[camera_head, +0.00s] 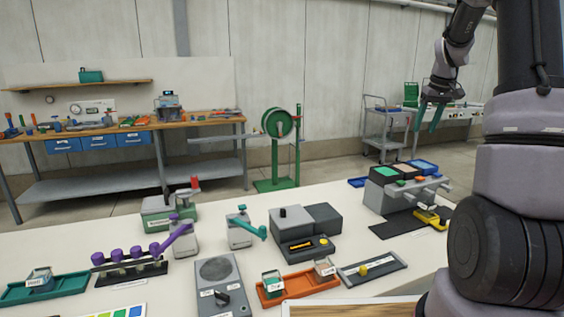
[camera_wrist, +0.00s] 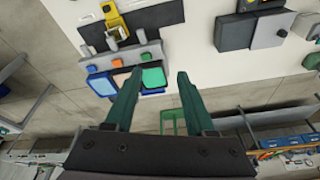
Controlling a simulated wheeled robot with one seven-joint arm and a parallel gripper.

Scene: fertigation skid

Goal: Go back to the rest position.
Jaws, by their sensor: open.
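My gripper (camera_head: 432,115) is raised in the air at the upper right of the head view, above and behind the far right part of the white table (camera_head: 335,205). Its two green fingers point down and stand apart with nothing between them. In the wrist view the gripper (camera_wrist: 156,95) is also open and empty, its fingers clear of everything. Beyond the fingertips, the wrist view shows a grey device with blue, pale and green pads (camera_wrist: 153,77). That device also stands at the right of the table in the head view (camera_head: 375,200).
The table holds a dark grey box unit (camera_head: 300,246), a purple-knobbed manifold (camera_head: 130,273), a teal-handled valve (camera_head: 240,232), an orange tray (camera_head: 297,287) and a grey dial panel (camera_head: 220,290). Behind are a workbench (camera_head: 120,128), a green reel stand (camera_head: 278,150) and a cart (camera_head: 385,130). Air around the gripper looks free.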

